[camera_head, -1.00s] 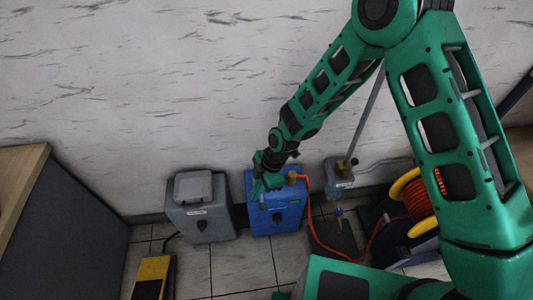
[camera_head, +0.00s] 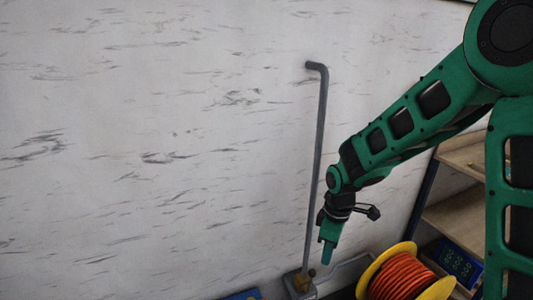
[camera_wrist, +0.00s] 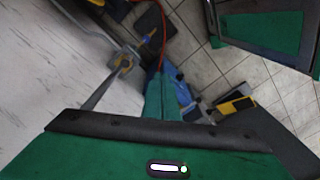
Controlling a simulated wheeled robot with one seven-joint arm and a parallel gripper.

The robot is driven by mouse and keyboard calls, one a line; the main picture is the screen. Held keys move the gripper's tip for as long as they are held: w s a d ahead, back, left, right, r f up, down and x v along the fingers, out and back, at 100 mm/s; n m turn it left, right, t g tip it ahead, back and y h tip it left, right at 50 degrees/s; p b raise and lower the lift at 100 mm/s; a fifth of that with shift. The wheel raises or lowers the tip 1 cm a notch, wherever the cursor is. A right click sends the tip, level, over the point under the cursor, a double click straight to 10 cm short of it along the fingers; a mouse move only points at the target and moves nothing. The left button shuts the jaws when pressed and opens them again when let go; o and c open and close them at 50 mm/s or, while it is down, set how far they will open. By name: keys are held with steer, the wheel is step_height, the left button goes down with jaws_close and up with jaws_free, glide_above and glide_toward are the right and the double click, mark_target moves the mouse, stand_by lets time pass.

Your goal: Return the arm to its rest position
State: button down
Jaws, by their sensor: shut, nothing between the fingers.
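My gripper (camera_head: 326,250) hangs at the end of my green arm and points down in the head view. It is in front of the marbled wall, just right of a tall grey pole. Its fingers are together with nothing between them. In the wrist view the shut green fingers (camera_wrist: 162,95) reach out over the floor area, apart from the things below.
The grey pole (camera_head: 318,150) rises from a small base (camera_head: 300,285). A yellow reel with orange hose (camera_head: 405,278) stands below right of my gripper, by wooden shelves (camera_head: 455,215). The wall left of the pole is clear. A yellow-black box (camera_wrist: 235,104) lies on the tiles.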

steer(key=s+d+r+m+h, duration=0.1)
steer(key=s+d+r+m, duration=0.4)
steer(key=d, duration=0.4)
steer(key=s+d+r+m, duration=0.4)
steer(key=s+d+r, duration=0.1)
steer(key=d, duration=0.3)
steer(key=s+d+r+m, duration=0.2)
steer(key=s+d+m, duration=0.1)
steer(key=s+m, duration=0.2)
steer(key=s+d+r+m, duration=0.2)
steer(key=s+d+m, duration=0.2)
steer(key=s, duration=0.6)
steer(key=shift+r+m+y, duration=0.15)
steer(key=shift+m+y, duration=0.25)
steer(key=shift+w+f, duration=0.25)
steer(key=shift+w, duration=0.3)
